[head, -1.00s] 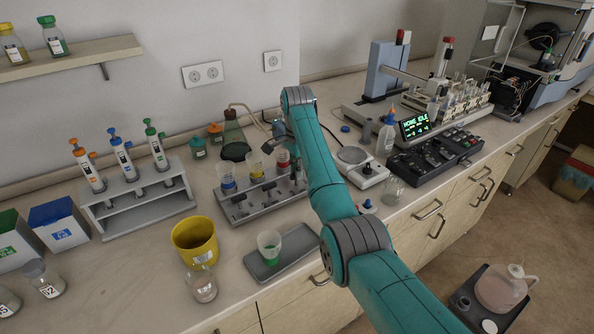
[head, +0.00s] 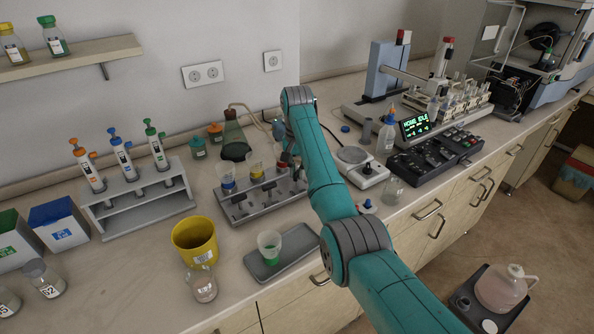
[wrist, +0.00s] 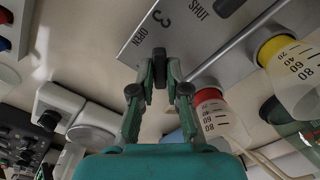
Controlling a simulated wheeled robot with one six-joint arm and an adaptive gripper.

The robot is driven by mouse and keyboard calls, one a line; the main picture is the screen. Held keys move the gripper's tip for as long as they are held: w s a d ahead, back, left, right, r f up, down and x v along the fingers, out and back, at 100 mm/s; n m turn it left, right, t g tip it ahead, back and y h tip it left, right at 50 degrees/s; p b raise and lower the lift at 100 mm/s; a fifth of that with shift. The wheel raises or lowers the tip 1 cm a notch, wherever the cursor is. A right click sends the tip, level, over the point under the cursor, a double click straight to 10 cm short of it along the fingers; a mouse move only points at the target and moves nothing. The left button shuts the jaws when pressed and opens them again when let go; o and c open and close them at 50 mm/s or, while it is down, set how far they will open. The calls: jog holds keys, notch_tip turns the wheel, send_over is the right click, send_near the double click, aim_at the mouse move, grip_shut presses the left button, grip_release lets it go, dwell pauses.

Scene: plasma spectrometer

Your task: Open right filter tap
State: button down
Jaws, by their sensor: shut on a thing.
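The filter stand (head: 240,217) is a grey metal bar on the bench, with taps and ringed funnels. In the wrist view its panel (wrist: 185,45) shows the marks OPEN, 3 and SHUT. My gripper (wrist: 159,80) is shut on the black tap handle (wrist: 159,56) beside the 3, close to the word OPEN. The right funnel with the red ring (wrist: 209,97) is just beside my fingers. In the head view my arm and gripper partly hide the right end of the stand, so the tap there cannot be made out.
A yellow-ringed funnel (wrist: 285,55) stands along the same bar. A flask (head: 234,140) is behind the stand. A yellow bucket (head: 194,241) and a grey tray (head: 290,255) with a beaker are in front. A hotplate-like device (head: 366,172) is to the right.

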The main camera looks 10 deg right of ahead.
jog(key=n, duration=0.4)
jog(key=shift+n, duration=0.4)
jog(key=n, duration=0.4)
jog(key=shift+n, duration=0.3)
jog(key=c, duration=1.2)
grip_release()
jog(key=shift+o, duration=0.2)
